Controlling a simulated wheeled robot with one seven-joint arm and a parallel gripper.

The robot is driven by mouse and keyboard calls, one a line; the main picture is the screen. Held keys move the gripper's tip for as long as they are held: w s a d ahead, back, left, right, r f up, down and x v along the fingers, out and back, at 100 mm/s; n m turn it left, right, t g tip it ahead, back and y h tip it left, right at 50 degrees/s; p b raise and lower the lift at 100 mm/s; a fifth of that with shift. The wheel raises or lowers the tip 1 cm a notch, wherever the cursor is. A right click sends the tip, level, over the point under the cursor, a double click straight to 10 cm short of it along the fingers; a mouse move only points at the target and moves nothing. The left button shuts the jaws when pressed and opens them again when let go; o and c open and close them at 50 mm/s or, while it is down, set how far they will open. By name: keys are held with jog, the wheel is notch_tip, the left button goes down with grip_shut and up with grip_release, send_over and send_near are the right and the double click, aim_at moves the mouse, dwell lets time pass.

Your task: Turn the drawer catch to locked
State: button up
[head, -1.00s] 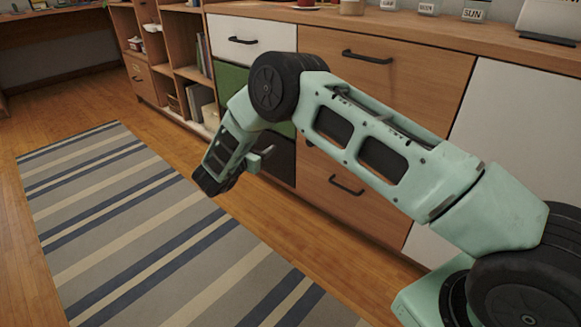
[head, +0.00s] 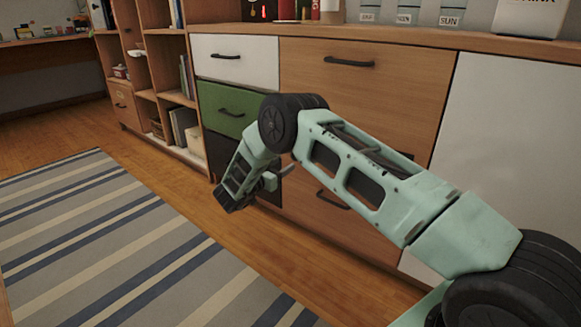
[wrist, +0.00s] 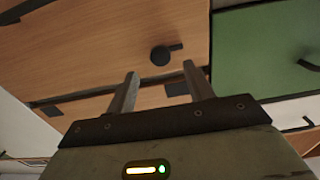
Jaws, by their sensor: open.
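The drawer catch (wrist: 162,55) shows in the wrist view as a round black knob with a short lever pointing right in the picture. It sits on a wood drawer front (wrist: 95,45), near the edge beside the green drawer (wrist: 265,50). My gripper (wrist: 159,72) is open and empty, its two grey fingers apart and pointing toward that front. The catch appears just beyond the gap between the fingertips; I see no contact. In the head view my gripper (head: 277,178) is low before the cabinet, and my arm hides the catch.
The cabinet has a white drawer (head: 235,68) above the green one, and a large wood drawer (head: 380,85) with a black handle (head: 349,62). Open shelves (head: 165,75) stand to the left. A striped rug (head: 100,235) lies on clear floor. Jars (head: 408,14) stand on top.

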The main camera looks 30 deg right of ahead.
jog(key=shift+b+x, duration=0.95)
jog(key=shift+x, duration=1.8)
jog(key=c, duration=1)
